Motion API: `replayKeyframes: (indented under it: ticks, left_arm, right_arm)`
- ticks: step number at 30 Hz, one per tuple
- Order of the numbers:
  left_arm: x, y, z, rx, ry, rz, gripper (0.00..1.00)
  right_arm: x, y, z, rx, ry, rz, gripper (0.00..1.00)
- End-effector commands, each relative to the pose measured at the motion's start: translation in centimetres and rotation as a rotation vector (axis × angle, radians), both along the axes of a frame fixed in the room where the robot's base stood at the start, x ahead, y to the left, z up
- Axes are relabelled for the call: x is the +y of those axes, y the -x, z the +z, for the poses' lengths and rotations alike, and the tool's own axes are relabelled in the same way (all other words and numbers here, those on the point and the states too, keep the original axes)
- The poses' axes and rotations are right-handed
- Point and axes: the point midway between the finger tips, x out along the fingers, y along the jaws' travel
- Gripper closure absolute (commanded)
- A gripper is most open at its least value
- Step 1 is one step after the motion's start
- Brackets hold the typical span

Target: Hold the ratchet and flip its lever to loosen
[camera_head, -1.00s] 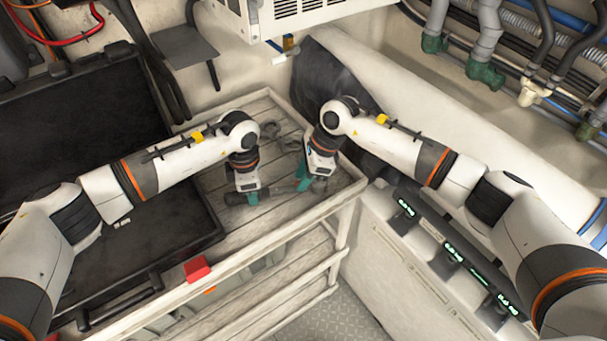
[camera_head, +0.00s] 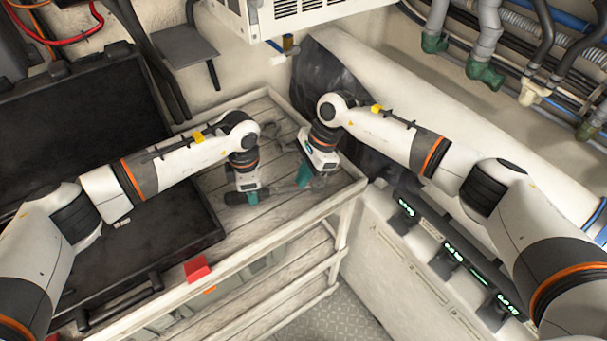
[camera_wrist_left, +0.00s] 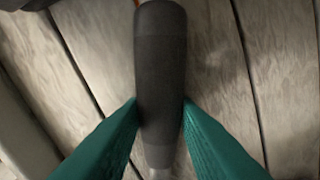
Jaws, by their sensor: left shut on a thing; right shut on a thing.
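The ratchet lies across the wooden shelf top (camera_head: 262,222). Its dark grey handle (camera_wrist_left: 160,70) fills the middle of the left wrist view, with a bit of orange at its top edge. My left gripper (camera_head: 252,198) is shut on this handle, one teal finger on each side. My right gripper (camera_head: 304,178) is at the ratchet's other end, to the right, and is shut there. The ratchet's head and lever are mostly hidden by the right gripper, so I cannot tell the lever's position.
A large open black case (camera_head: 190,232) lies left of the ratchet, under my left arm. A red block (camera_head: 197,269) sits at the front edge. A raised rim borders the shelf. A white cylinder (camera_head: 440,110) and a panel with green displays (camera_head: 455,255) are on the right.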

Motion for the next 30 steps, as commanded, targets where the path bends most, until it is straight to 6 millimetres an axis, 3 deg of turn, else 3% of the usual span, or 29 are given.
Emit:
replayKeyframes:
  ticks: [12,28,30]
  left_arm:
    - [0.01,-0.02,0.06,0.0,0.0,0.0,1.0]
    - [0.02,-0.02,0.05,-0.001,0.0,-0.001,1.0]
    - [0.02,-0.03,0.05,-0.001,0.0,-0.001,1.0]
  right_arm:
    - [-0.06,0.09,0.02,0.0,0.001,0.207,1.0]
    - [-0.12,0.14,-0.03,0.0,0.0,0.24,1.0]
    - [-0.12,0.15,-0.03,0.0,0.0,0.239,0.85]
